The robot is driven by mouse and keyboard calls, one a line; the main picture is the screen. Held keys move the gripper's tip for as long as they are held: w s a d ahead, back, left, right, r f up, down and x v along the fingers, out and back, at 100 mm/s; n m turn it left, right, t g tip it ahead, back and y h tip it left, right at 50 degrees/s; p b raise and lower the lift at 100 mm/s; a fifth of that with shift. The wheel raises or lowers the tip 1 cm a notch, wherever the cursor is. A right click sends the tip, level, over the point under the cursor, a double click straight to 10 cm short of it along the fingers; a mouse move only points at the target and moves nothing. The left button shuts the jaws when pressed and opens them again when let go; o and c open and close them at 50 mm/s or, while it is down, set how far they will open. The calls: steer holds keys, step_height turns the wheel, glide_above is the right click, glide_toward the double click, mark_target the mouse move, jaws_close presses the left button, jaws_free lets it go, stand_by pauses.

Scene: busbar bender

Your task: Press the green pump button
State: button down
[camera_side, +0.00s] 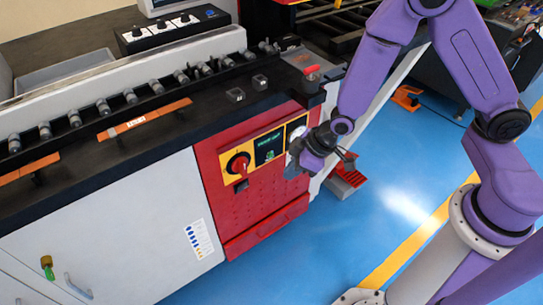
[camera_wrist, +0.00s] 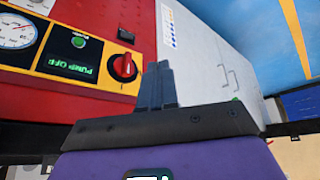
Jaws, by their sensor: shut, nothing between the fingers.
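The green pump button (camera_wrist: 78,42) is on the yellow-framed control panel of the red cabinet, on the dark plate with the lit PUMP OFF display (camera_wrist: 70,69). In the side view the button (camera_side: 269,155) shows small below that display (camera_side: 268,138). My gripper (camera_side: 292,168) is in front of the cabinet, right of the button, partly covering the panel's right end. In the wrist view my gripper (camera_wrist: 158,68) has its fingers together with nothing between them, apart from the button in the picture. No contact with the button is visible.
A red rotary switch (camera_side: 239,164) sits left of the display; it also shows near my fingers in the wrist view (camera_wrist: 123,66). A round gauge (camera_wrist: 16,31) is on the panel's other side. A red foot pedal (camera_side: 346,180) stands on the blue floor.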

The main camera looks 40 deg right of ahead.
mark_target(271, 155)
steer(key=w+d+f+m+t, duration=0.1)
steer(key=w+d+f+t, duration=0.1)
steer(key=f, duration=0.6)
steer(key=w+d+f+m+t, duration=0.1)
steer(key=w+d+f+t, duration=0.1)
steer(key=w+d+f, duration=0.2)
step_height(271, 155, down, 4)
steer(key=d, duration=0.3)
steer(key=shift+w+f+t+h, duration=0.2)
steer(key=shift+w+t+h, duration=0.1)
steer(key=shift+t, duration=0.1)
steer(key=w, duration=0.9)
steer(key=shift+w, duration=0.15)
stand_by(1.4)
steer(key=shift+w, duration=0.2)
